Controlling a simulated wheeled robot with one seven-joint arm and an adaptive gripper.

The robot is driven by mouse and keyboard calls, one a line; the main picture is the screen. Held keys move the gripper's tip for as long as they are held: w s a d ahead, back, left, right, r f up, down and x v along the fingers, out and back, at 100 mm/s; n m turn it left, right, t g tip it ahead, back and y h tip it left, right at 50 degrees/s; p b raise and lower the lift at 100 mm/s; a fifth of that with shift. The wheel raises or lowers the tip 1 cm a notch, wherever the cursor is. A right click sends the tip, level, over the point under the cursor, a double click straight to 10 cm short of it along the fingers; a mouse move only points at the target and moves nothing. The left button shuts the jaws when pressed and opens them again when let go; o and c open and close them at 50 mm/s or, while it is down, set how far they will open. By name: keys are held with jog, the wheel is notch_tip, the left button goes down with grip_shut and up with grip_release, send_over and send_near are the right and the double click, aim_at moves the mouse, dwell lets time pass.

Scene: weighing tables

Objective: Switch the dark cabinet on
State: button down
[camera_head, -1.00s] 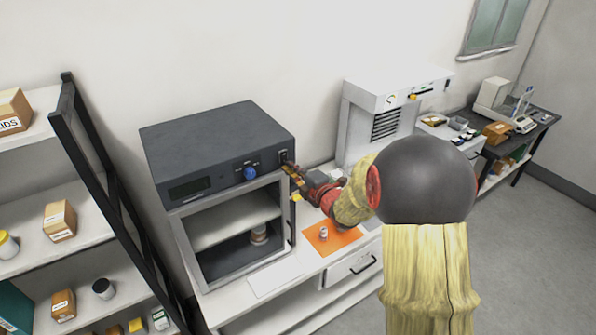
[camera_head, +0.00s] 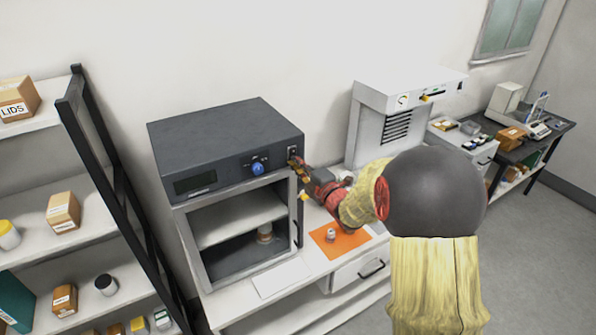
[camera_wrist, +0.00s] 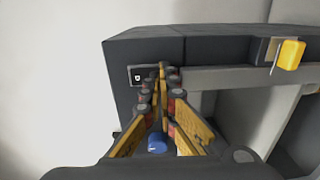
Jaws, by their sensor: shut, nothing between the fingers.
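The dark cabinet (camera_head: 225,140) stands on the white bench, with a dark display (camera_head: 195,182), a blue knob (camera_head: 257,168) and a small switch (camera_head: 292,151) at the right end of its front panel. Its open chamber below holds a small jar (camera_head: 264,234). My gripper (camera_head: 297,163) is shut and empty, its tips at the panel just by the switch. In the wrist view, the fingertips (camera_wrist: 164,70) overlap the right side of the switch plate (camera_wrist: 140,75); I cannot tell whether they touch it. The blue knob (camera_wrist: 157,143) shows between the fingers.
A yellow latch (camera_wrist: 291,55) sticks out near the cabinet. An orange mat (camera_head: 341,244) with a small container (camera_head: 331,235) lies on the bench below my arm. A white instrument (camera_head: 395,100) stands to the right; shelves with boxes (camera_head: 62,212) stand left.

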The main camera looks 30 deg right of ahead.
jog(key=shift+w+f+t+b, duration=0.3)
jog(key=shift+t+b, duration=0.6)
jog(key=shift+b, duration=3.2)
jog(key=shift+s+r+b, duration=0.1)
jog(key=shift+r+b, duration=0.15)
jog(key=shift+b, duration=0.3)
